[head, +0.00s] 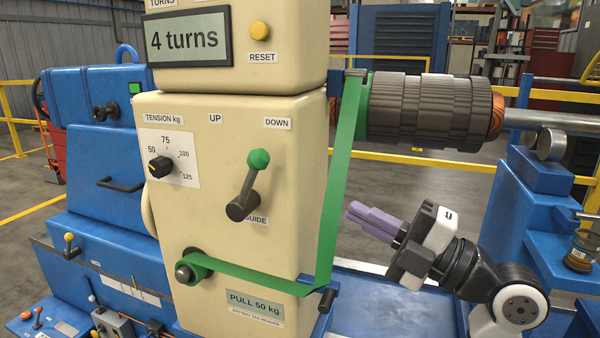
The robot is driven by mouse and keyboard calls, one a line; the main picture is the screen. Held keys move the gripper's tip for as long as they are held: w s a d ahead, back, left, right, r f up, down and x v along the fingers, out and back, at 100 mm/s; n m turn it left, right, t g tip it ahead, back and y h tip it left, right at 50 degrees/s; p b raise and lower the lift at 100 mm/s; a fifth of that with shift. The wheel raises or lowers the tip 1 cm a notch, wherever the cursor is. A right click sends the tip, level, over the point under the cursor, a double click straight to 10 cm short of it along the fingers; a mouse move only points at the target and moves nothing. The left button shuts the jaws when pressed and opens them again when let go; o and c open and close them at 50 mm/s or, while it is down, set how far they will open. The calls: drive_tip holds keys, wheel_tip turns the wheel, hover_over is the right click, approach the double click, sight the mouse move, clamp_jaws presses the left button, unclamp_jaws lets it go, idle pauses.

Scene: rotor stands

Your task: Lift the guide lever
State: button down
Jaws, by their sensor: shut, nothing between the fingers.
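The guide lever (248,187) is on the front of the cream machine cabinet (180,240). It has a green ball knob and a dark pivot hub, and the knob leans up and right toward the DOWN label (277,123). The UP label (216,119) is to the upper left of the knob. The GUIDE label is partly hidden behind the hub. My gripper (352,212) is to the right of the cabinet, with its purple fingers pointing left and up. The fingers are together and empty, apart from the lever.
A green strap (338,180) runs from the rotor (425,108) down to a lower peg, then left to a roller, between my gripper and the lever. A tension dial (160,167) sits left of the lever. A display (187,39) above reads 4 turns.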

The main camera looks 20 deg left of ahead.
sight(266, 160)
drive_tip(key=shift+a, duration=0.1)
drive_tip(key=p+x, duration=0.7)
drive_tip(key=x, duration=0.6)
drive_tip(key=shift+s+r, duration=0.1)
drive_tip(key=shift+r, duration=0.1)
drive_tip(key=shift+a, duration=0.5)
drive_tip(key=shift+a+r+g+h, duration=0.4)
drive_tip(key=shift+a+r+h, duration=0.4)
drive_tip(key=shift+h, duration=0.2)
drive_tip(key=a+h, duration=0.1)
drive_tip(key=a, duration=0.1)
drive_tip(key=a+r+h+b, duration=0.1)
drive_tip(key=a, duration=0.2)
drive_tip(key=a+r+n+h, duration=0.1)
drive_tip(key=a+h, duration=0.1)
drive_tip(key=a, duration=0.1)
drive_tip(key=shift+w+a+r, duration=0.25)
drive_tip(key=shift+w, duration=0.05)
drive_tip(key=shift+a+g, duration=0.1)
drive_tip(key=shift+g, duration=0.2)
